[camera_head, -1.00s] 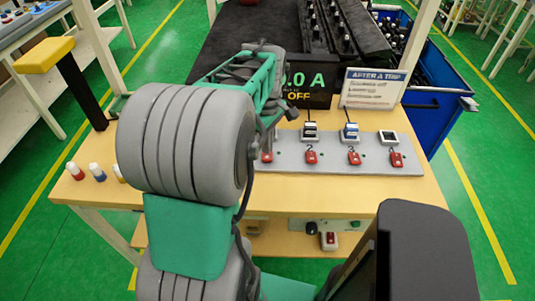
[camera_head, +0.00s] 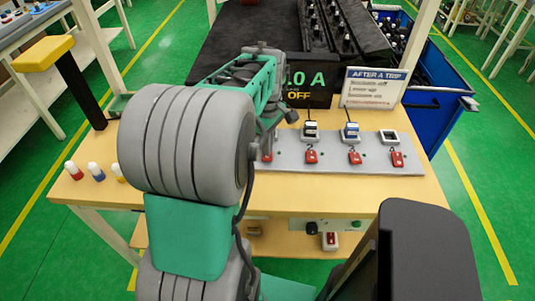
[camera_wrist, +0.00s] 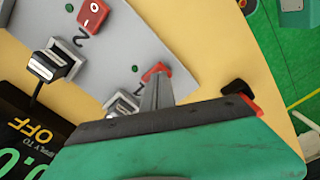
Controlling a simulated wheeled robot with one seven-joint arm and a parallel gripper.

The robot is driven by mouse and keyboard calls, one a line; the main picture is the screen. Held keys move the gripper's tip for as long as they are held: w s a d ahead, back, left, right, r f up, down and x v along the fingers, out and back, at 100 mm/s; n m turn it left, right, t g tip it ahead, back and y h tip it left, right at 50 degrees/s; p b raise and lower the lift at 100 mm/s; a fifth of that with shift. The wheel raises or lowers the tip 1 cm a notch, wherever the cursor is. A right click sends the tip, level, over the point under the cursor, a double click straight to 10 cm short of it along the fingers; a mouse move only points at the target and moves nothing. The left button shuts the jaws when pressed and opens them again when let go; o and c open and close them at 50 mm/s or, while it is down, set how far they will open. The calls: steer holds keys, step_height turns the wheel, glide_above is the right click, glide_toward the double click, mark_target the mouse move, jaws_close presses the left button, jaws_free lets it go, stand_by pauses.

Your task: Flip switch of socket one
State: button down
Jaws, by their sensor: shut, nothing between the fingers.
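The grey socket panel (camera_head: 345,160) lies on the wooden table with a row of sockets and red switches. Socket one is at its left end, mostly hidden behind my arm in the head view; its red switch (camera_head: 267,156) just shows beside my wrist. In the wrist view this red switch (camera_wrist: 156,71) is at the tips of my gripper (camera_wrist: 157,88), partly covered by the fingers. The fingers are shut and empty; I cannot tell whether they touch it. A plug (camera_wrist: 122,104) sits in socket one beside the fingers. The switch marked 2 (camera_wrist: 92,14) is further up.
A black display (camera_head: 307,88) reading OFF and a white sign (camera_head: 374,88) stand behind the panel. A blue cart (camera_head: 430,120) is at right.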

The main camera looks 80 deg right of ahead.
steer(key=shift+a+f+b, duration=0.1)
steer(key=shift+f+b, duration=0.3)
steer(key=shift+f, duration=0.4)
steer(key=shift+r, duration=0.1)
step_height(320, 180, up, 7)
steer(key=p, duration=0.5)
stand_by(0.4)
